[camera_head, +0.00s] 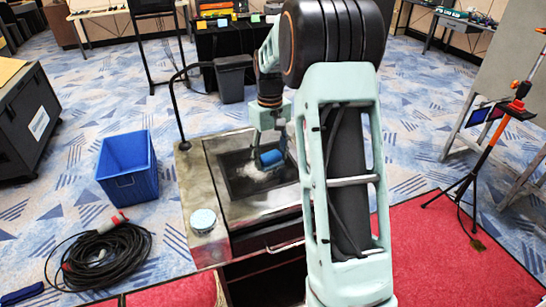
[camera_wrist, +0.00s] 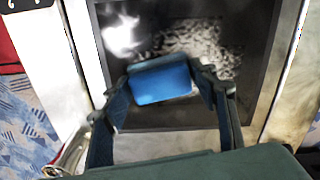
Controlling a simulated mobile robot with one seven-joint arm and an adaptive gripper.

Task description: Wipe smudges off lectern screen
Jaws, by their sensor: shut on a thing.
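The lectern (camera_head: 198,180) stands in the middle of the head view, with a dark screen (camera_head: 237,180) set in its sloped top. In the wrist view the screen (camera_wrist: 190,120) carries a whitish, patchy smudge (camera_wrist: 205,42) and a bright white spot (camera_wrist: 122,38) that may be glare. My gripper (camera_head: 268,150) is over the screen, shut on a blue block-like wiper (camera_wrist: 160,82). The wiper also shows in the head view (camera_head: 271,158). I cannot tell whether it touches the screen. My arm hides the lectern's right side.
A gooseneck microphone (camera_head: 178,105) rises at the lectern's back left. A round pale-topped object (camera_head: 203,220) sits on its front left corner. A blue bin (camera_head: 127,167) and coiled black cable (camera_head: 103,257) lie left. An orange tripod stand (camera_head: 490,145) is at right.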

